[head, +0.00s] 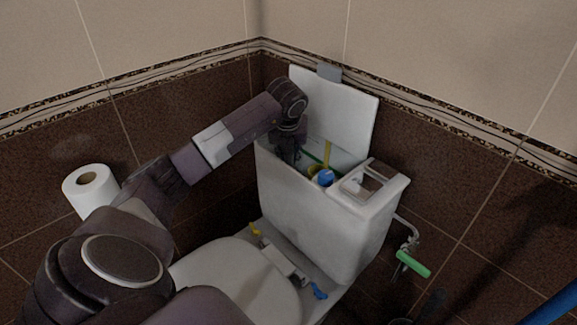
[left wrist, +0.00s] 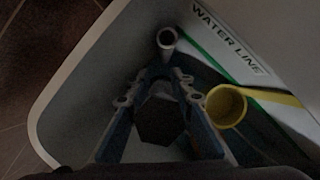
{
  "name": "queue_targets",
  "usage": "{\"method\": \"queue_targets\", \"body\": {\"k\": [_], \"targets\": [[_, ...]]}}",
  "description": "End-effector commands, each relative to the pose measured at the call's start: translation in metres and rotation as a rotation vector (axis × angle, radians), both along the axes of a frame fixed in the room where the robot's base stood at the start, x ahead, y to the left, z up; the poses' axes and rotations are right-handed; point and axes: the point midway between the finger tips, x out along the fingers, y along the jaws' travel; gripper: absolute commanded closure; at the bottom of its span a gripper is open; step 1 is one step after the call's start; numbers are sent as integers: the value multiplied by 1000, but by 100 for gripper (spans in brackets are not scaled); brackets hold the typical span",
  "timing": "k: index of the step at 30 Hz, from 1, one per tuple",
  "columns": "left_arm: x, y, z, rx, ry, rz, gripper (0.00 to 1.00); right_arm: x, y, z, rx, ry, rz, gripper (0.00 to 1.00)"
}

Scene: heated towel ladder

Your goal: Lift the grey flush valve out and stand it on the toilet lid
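The toilet cistern (head: 310,225) stands open in the corner, and my left arm reaches down into its left end. In the left wrist view a dark grey, hexagon-ended piece (left wrist: 160,120), apparently the flush valve, sits between the two blue-grey fingers of my left gripper (left wrist: 161,80). A grey tube (left wrist: 167,38) rises just beyond the fingertips. The fingers flank the grey piece; I cannot tell whether they press on it. Its lower part is hidden. The toilet lid (head: 235,282) is down, in front of the cistern. My right gripper is not in view.
A yellow cup-like part (left wrist: 226,106) and a blue cap (head: 326,178) are inside the cistern, close to the gripper. The cistern lid (head: 335,112) leans upright behind. Small yellow (head: 255,229) and blue (head: 319,290) items lie behind the toilet lid. A paper roll (head: 89,190) is left.

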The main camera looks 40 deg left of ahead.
Motion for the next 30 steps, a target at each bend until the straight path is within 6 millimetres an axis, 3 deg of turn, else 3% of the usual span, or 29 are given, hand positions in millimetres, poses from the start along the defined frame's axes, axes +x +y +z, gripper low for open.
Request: {"method": "queue_targets", "body": {"k": [3,22,29,30], "targets": [[0,0,0,0,0,0,100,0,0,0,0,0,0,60],[0,0,3,0,-2,1,100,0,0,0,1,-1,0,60],[1,1,23,2,-5,0,100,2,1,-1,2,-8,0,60],[1,1,30,1,-6,1,100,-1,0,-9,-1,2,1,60]]}}
